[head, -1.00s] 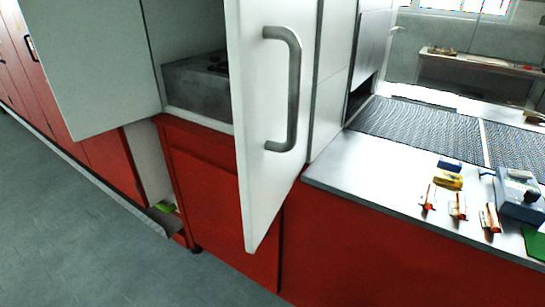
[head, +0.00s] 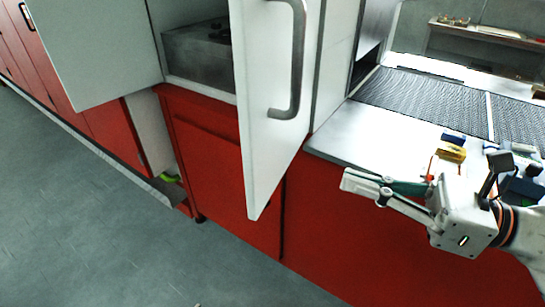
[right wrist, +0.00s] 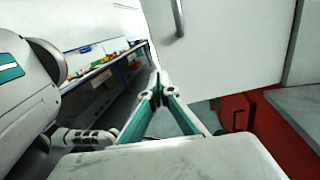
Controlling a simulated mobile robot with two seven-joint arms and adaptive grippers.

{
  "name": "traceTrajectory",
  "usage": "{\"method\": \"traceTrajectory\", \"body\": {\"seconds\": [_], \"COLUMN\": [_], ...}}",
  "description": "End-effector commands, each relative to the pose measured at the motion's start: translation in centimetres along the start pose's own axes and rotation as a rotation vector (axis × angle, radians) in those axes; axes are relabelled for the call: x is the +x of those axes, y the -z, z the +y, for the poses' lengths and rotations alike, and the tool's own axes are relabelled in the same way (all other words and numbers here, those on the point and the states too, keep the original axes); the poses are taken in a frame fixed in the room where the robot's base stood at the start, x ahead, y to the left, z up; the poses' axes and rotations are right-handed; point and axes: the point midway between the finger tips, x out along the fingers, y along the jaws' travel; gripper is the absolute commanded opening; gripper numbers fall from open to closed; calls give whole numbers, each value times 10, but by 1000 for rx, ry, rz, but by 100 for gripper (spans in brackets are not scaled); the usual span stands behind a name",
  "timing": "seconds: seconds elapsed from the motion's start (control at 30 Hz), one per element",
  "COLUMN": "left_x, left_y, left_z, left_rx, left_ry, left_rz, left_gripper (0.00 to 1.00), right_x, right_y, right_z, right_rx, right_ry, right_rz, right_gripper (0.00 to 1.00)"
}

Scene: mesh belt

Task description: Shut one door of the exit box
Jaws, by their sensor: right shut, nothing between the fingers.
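The white exit box stands open with a grey metal block (head: 195,58) inside. Its right door (head: 270,110) is swung out toward me and has a grey bar handle (head: 297,60). Its left door (head: 85,50) also stands open, to the left. My right gripper (head: 345,180) is shut and empty, to the right of the right door's lower edge and apart from it. In the right wrist view the closed fingertips (right wrist: 158,80) point forward, beside a white door panel (right wrist: 220,50) with its handle (right wrist: 179,18). My left gripper is not in view.
A steel counter (head: 350,135) with a dark mesh belt (head: 425,100) lies to the right. A yellow item (head: 451,153) and a blue block (head: 453,138) lie on it. Red cabinets (head: 210,150) stand below the box. The grey floor (head: 90,210) is clear at left.

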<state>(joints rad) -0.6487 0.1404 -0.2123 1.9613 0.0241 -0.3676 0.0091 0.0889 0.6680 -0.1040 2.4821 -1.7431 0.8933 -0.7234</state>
Motion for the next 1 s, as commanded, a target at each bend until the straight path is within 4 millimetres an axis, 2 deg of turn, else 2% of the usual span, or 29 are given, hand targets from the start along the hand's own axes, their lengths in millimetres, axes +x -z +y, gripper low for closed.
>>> {"method": "traceTrajectory", "body": {"seconds": [0.13,0.27,0.7,0.83,1.0], "left_x": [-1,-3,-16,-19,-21], "left_y": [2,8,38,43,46], "left_z": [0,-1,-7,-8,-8], "left_rx": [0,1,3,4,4], "left_ry": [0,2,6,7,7], "left_rz": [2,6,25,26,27], "left_gripper": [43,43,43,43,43], "right_x": [2,13,96,117,134], "right_y": [1,-1,1,3,5], "right_z": [1,1,0,0,0], "right_rx": [-67,-67,-60,-59,-62], "right_ry": [4,3,3,3,4], "right_rz": [36,34,31,32,34], "right_gripper": [0,0,0,0,0]}}
